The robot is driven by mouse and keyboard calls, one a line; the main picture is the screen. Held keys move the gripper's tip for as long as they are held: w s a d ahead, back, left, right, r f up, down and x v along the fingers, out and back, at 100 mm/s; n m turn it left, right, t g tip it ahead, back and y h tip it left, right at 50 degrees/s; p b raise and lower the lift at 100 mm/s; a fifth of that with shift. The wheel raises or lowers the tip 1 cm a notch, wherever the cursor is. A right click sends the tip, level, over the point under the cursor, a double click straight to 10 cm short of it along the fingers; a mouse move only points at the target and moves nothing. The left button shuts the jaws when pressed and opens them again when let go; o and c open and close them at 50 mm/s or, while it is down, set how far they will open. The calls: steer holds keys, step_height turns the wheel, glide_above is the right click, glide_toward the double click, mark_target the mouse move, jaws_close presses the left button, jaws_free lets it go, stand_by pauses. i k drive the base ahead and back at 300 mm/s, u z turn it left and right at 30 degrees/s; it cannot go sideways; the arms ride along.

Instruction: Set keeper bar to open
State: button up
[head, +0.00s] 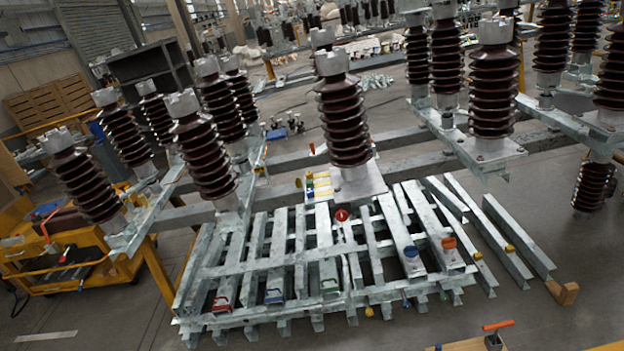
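I cannot tell which part is the keeper bar. A galvanized steel frame of crossed bars (290,262) lies in the middle of the head view. It carries small coloured fittings: a red disc (341,215) near its centre, a blue knob (411,251) and an orange knob (449,243) on the right. An orange-handled lever (497,325) stands at the bottom right edge. My gripper is not in view.
Brown ribbed insulators (343,120) stand on steel beams above and behind the frame. A yellow cart (70,255) is at left. Loose steel bars (519,236) lie at right, with a wooden block (563,292) at one end. Grey floor at lower right is mostly clear.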

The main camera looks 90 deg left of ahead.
mark_target(322, 306)
steer(key=u, duration=2.9)
steer(key=k, duration=0.9)
steer(key=i, duration=0.9)
steer(key=z, duration=0.05)
